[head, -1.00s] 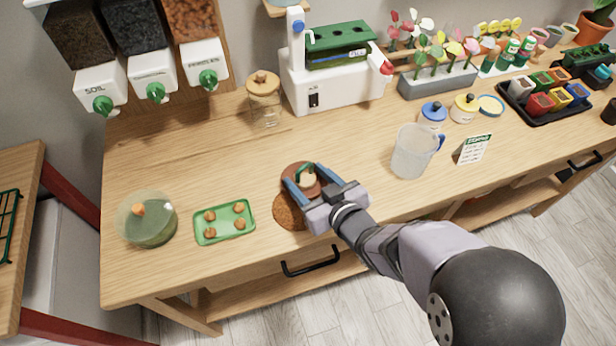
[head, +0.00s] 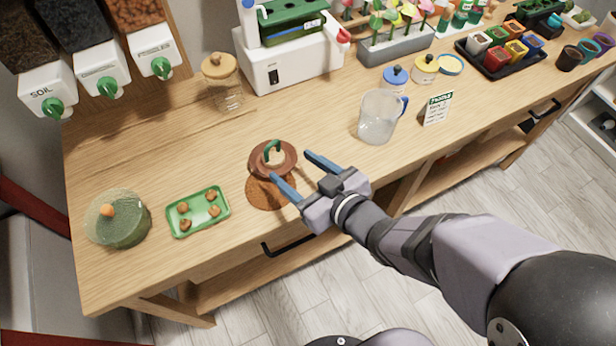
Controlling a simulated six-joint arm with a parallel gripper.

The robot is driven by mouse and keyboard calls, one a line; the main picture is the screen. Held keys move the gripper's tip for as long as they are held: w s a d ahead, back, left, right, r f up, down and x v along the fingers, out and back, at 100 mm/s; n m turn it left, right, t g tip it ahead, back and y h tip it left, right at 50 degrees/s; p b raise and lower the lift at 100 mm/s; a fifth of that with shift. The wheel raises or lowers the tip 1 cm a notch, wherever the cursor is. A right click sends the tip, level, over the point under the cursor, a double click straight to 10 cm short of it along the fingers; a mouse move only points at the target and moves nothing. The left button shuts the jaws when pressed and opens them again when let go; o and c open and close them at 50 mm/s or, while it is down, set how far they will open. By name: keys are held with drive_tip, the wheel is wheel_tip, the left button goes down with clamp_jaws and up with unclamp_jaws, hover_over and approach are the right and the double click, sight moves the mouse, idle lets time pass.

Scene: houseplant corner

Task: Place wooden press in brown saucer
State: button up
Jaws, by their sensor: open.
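The wooden press (head: 275,159), a small pale disc with a green arched handle, sits upright in the brown saucer (head: 257,165). The saucer rests on the wooden table, partly over or against a brown round mat (head: 268,198). My gripper (head: 290,167) is open and empty, to the right and front of the press. Its left finger passes in front of the saucer's near side and hides part of it and the mat; I cannot tell if it touches. The right finger is clear of the press.
A lidded glass jar (head: 226,95) stands behind. A clear jug (head: 378,120) stands to the right. Bare table (head: 170,150) lies left of the saucer.

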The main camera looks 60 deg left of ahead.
drive_tip(key=shift+v, duration=1.9)
drive_tip(key=w, duration=0.2)
drive_tip(key=w+d+m+t, duration=0.1)
drive_tip(key=w, duration=0.1)
drive_tip(key=w+f+t, duration=0.1)
drive_tip(key=w, duration=0.1)
drive_tip(key=shift+w+d+m+h, duration=0.15)
drive_tip(key=shift+d+m+h, duration=0.15)
drive_tip(key=shift+m+h, duration=0.1)
drive_tip(key=w+d+f+m+t+h, duration=0.2)
drive_tip(key=w+d+m+t, duration=0.3)
drive_tip(key=w, duration=0.6)
drive_tip(key=w+d+f+m+h, duration=0.1)
drive_tip(key=w+d+m+h, duration=0.15)
drive_tip(key=d, duration=0.45)
drive_tip(key=w+d+f+m+t+h, duration=0.1)
drive_tip(key=w+d+h, duration=0.1)
drive_tip(key=w+d, duration=0.3)
drive_tip(key=w+d+f+m+h, duration=0.1)
drive_tip(key=w+d+h, duration=0.15)
drive_tip(key=d, duration=0.55)
drive_tip(key=s+d+f+m+g+h, duration=0.1)
drive_tip(key=d+m+h, duration=0.25)
drive_tip(key=d, duration=0.85)
drive_tip(key=s+d+m+g, duration=0.4)
drive_tip(key=s+d+m, duration=0.1)
drive_tip(key=s+d, duration=0.3)
drive_tip(key=shift+s+d+m, duration=0.3)
drive_tip(key=shift+s+d, duration=0.1)
drive_tip(key=shift+s, duration=0.3)
